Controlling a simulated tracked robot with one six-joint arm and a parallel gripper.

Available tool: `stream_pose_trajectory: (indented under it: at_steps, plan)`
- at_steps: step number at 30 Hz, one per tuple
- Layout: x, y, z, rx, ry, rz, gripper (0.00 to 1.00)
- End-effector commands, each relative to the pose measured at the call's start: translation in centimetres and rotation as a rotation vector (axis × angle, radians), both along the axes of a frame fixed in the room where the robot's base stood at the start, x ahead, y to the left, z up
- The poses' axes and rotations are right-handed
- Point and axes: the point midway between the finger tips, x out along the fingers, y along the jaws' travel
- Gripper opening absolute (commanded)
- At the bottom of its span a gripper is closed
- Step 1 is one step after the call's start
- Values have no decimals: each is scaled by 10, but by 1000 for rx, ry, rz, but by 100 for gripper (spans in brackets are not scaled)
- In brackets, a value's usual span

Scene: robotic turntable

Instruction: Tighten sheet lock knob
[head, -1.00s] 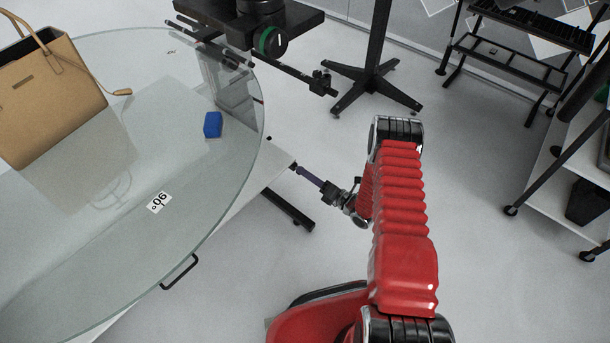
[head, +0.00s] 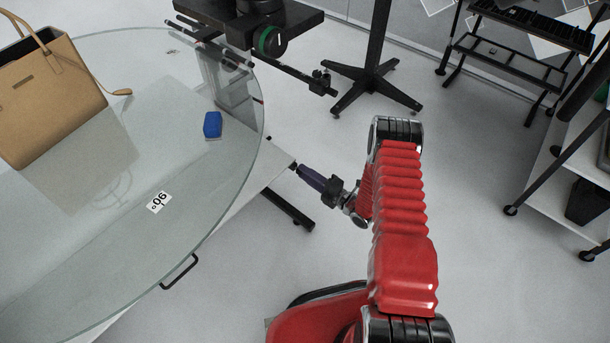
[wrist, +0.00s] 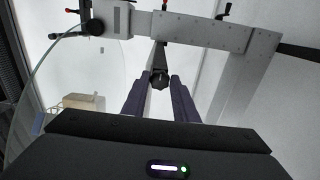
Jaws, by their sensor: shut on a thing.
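The small dark lock knob (wrist: 160,80) sits at the edge of the support under the glass turntable. In the wrist view it is between the tips of my two purple fingers, and my gripper (wrist: 161,77) is shut on it. In the head view my gripper (head: 301,169) reaches left from the red arm to the corner of the white sheet (head: 262,176) under the glass. The knob is tiny there and mostly hidden by the fingertips.
The round glass turntable top (head: 60,290) fills the left, with a tan bag (head: 45,110) and a blue block (head: 212,125) on it. A black stand (head: 375,70) is behind. A shelf cart (head: 560,150) stands right. Floor between is clear.

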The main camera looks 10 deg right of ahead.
Motion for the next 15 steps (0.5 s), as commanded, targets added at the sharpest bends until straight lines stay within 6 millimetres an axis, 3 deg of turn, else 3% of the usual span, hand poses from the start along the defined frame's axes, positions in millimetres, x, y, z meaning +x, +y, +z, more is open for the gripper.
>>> stream_pose_trajectory:
  at_steps: [7, 8, 15]
  plan:
    - [-2, -2, -5, -3, 11, -8, 4]
    - [-2, -2, -5, -3, 11, -8, 28]
    - [-1, -1, -3, -3, 6, -5, 44]
